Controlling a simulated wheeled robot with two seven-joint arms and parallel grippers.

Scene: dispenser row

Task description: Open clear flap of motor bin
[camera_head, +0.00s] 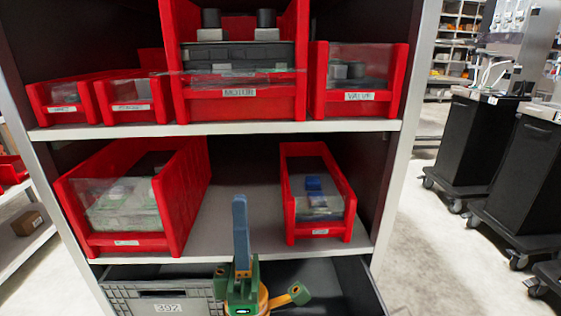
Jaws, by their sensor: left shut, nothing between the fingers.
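The motor bin (240,105) is a large red bin labelled MOTOR in the middle of the upper shelf, with dark and grey motor parts (240,55) inside. Its clear flap (235,76) shows as a thin, see-through band across the front, just above the label wall. It looks folded down nearly edge-on, and the opening above it is uncovered. My left gripper (240,203), green with blue fingers, points up in front of the lower shelf, well below the motor bin and apart from it. Its fingers are shut and empty. My right gripper is out of view.
A red VALVE bin (359,101) stands right of the motor bin, and smaller red bins (133,106) stand left. The lower shelf holds two red bins with clear fronts. A grey crate (165,298) sits below. Black wheeled carts (505,160) stand at right.

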